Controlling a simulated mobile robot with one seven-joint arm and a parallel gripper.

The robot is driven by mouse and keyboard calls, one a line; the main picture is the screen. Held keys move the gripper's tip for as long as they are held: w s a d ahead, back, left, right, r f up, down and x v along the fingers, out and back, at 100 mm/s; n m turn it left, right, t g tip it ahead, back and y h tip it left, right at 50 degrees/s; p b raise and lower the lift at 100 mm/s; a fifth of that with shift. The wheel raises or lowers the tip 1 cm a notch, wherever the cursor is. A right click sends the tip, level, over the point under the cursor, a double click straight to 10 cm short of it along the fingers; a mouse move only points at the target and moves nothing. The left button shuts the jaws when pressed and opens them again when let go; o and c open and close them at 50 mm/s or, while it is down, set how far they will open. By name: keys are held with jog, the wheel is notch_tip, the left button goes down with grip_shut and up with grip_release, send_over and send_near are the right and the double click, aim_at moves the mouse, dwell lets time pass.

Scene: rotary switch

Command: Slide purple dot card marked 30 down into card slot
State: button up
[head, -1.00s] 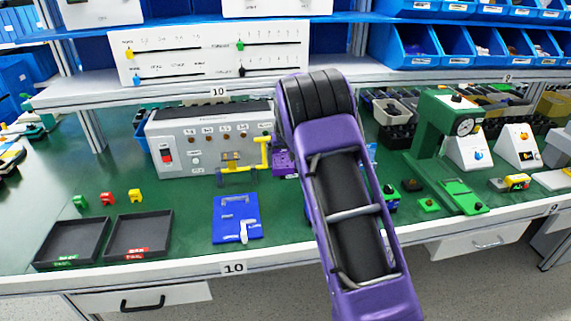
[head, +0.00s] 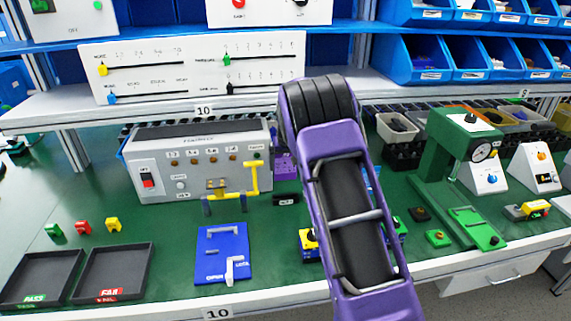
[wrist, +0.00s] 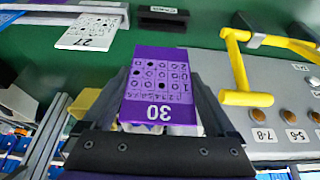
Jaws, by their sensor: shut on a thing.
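The purple card marked 30 (wrist: 155,88), with dots on its face, is held between the two dark fingers of my gripper (wrist: 162,95) in the wrist view. In the head view a purple piece that looks like this card (head: 285,165) shows at the left edge of my arm, which hides the gripper. A small black block with a white label (head: 286,199) lies on the green bench below it; it looks like the card slot. It also shows at the top of the wrist view (wrist: 163,18), apart from the card. Its opening cannot be made out.
A grey console (head: 200,160) with a yellow handle (head: 251,180) stands left of the card. A blue plate (head: 222,252) lies in front. In the wrist view a white card marked 27 (wrist: 92,30) is nearby. A green press (head: 455,150) stands right of my arm.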

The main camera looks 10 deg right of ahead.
aim_at(286, 177)
jog(key=shift+f+b, duration=2)
jog(key=shift+f, duration=0.95)
jog(key=shift+f+b, duration=1.4)
jog(key=shift+f, duration=0.4)
jog(key=o, duration=1)
jog(key=p+v, duration=0.1)
jog(key=v, duration=1.6)
jog(key=shift+r, duration=0.2)
jog(key=shift+s, duration=0.1)
